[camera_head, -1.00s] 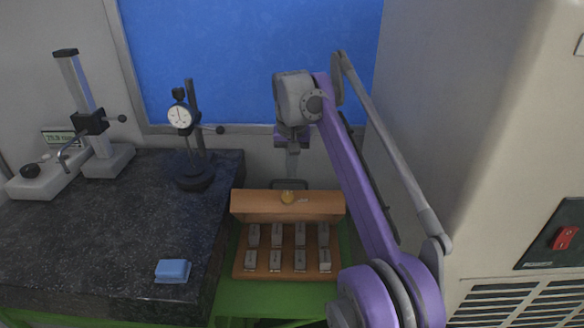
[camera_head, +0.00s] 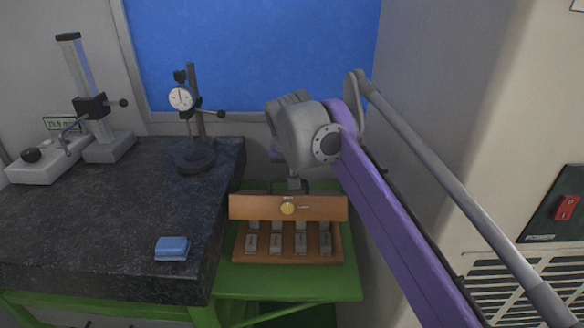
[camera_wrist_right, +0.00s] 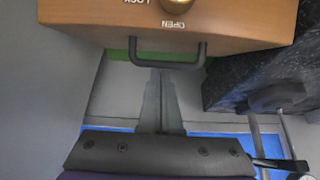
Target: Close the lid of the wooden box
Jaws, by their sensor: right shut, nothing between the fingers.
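The wooden box (camera_head: 239,257) sits on a green surface, with several grey metal blocks (camera_head: 275,243) in its tray. Its lid (camera_head: 255,208) is partly open, leaning forward over the back row of blocks. The lid has a round yellow lock knob (camera_head: 288,208) and a dark handle on its far edge. My right gripper (camera_head: 294,186) is behind the lid, mostly hidden by my arm. In the right wrist view, its shut fingers (camera_wrist_right: 160,82) reach up to the black handle (camera_wrist_right: 157,63); I cannot tell if they touch it. The left gripper is out of view.
A dark stone table (camera_head: 110,210) is left of the box, carrying a blue block (camera_head: 172,248), a dial gauge stand (camera_head: 195,150) and a height gauge (camera_head: 100,125). A beige machine (camera_head: 480,120) with a red switch (camera_head: 567,207) stands at right. The green surface (camera_head: 290,283) is clear in front.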

